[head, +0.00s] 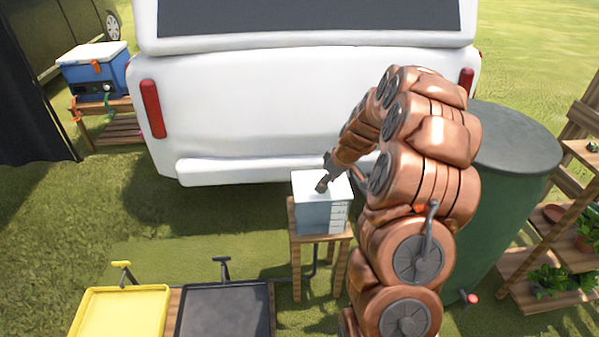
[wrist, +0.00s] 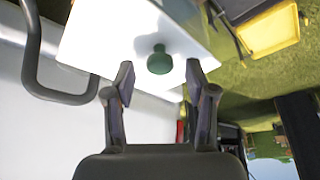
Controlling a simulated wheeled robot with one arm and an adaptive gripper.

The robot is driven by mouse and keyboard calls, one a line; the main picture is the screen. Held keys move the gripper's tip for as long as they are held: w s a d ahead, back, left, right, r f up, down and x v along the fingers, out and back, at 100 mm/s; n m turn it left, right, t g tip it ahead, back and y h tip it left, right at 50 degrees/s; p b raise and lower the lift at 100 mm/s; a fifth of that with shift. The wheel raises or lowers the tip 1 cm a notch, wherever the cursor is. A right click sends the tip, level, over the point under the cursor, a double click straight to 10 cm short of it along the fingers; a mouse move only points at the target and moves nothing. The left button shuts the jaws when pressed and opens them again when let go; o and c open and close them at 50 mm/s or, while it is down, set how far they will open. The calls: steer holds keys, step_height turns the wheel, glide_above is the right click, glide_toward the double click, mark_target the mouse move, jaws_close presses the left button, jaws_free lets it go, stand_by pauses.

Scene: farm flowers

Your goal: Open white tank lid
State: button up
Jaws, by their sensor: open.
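The white tank (head: 322,214) stands on a small wooden stand in the middle of the head view. Its white lid (head: 309,181) lies flat on top, apparently closed. In the wrist view the white lid (wrist: 105,42) fills the upper middle, with a dark green knob (wrist: 159,60) on it. My gripper (head: 322,186) is at the lid in the head view and hides the knob there. In the wrist view my gripper (wrist: 160,75) is open, its two fingers on either side of the knob with gaps to each. I cannot tell how far the fingertips are from the lid.
A white vehicle (head: 240,100) stands right behind the tank. A large green barrel (head: 510,190) is to the right, beside a plant shelf (head: 545,258). A yellow tray (head: 120,312) and a black tray (head: 225,308) are at the front left. A blue cooler (head: 93,72) stands back left.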

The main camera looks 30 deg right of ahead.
steer(key=a+v, duration=0.1)
steer(key=v, duration=0.7)
steer(key=s+a+r+g+p, duration=0.1)
steer(key=s+a+r+p, duration=0.1)
steer(key=a, duration=0.4)
steer(key=s+a+r+p, duration=0.2)
steer(key=s+a+r, duration=0.1)
steer(key=a+r, duration=0.3)
steer(key=shift+s+a+r+g+y+p, duration=0.3)
steer(key=shift+s+a+g+p, duration=0.1)
steer(key=shift+a, duration=0.05)
steer(key=s+a+r+m+g+p, duration=0.1)
steer(key=s+a+r+p, duration=0.25)
steer(key=s+a, duration=0.2)
steer(key=s+a+r+m+g+p, duration=0.1)
steer(key=s+a+r+p, duration=0.1)
steer(key=s+a+r, duration=0.4)
steer(key=s+r+m+g+h+p, duration=0.1)
steer(key=s+r+p, duration=0.1)
steer(key=s, duration=0.6)
steer(key=s+r+m+g+h+p, duration=0.1)
steer(key=s+p, duration=0.2)
steer(key=s, duration=0.6)
steer(key=shift+s+a+r, duration=0.25)
steer(key=shift+a+r, duration=0.1)
steer(key=shift+a, duration=0.05)
steer(key=shift+w+m, duration=0.1)
steer(key=shift+m, duration=0.2)
